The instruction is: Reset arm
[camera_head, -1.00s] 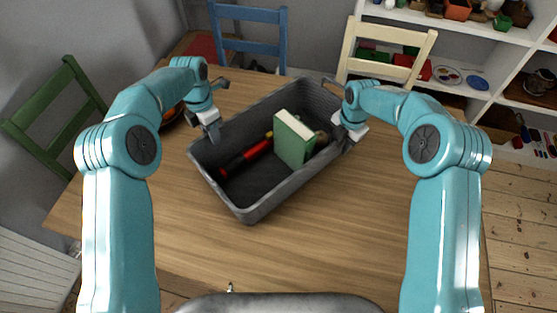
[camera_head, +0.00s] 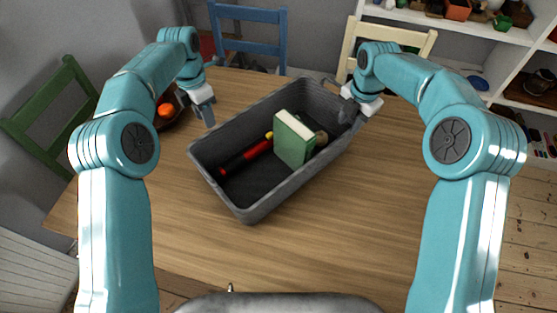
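My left gripper (camera_head: 207,112) hangs beside the upper left rim of a grey crate, apart from it as far as I can see. Its fingers look close together, but I cannot tell whether they are shut. My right gripper (camera_head: 349,108) is at the crate's upper right end, over or just at the rim. Its finger gap is not clear. The grey crate (camera_head: 247,214) stands on the wooden table and holds a green book (camera_head: 292,147) standing upright, a red and black tool like a torch (camera_head: 246,157) and a brownish round item (camera_head: 321,137).
The wooden table (camera_head: 330,235) is clear in front of and right of the crate. A dark bowl with an orange fruit (camera_head: 165,110) is at the left. A green chair (camera_head: 50,115), a blue chair (camera_head: 250,45) and a cream chair (camera_head: 385,35) surround the table. White shelves (camera_head: 500,35) stand behind.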

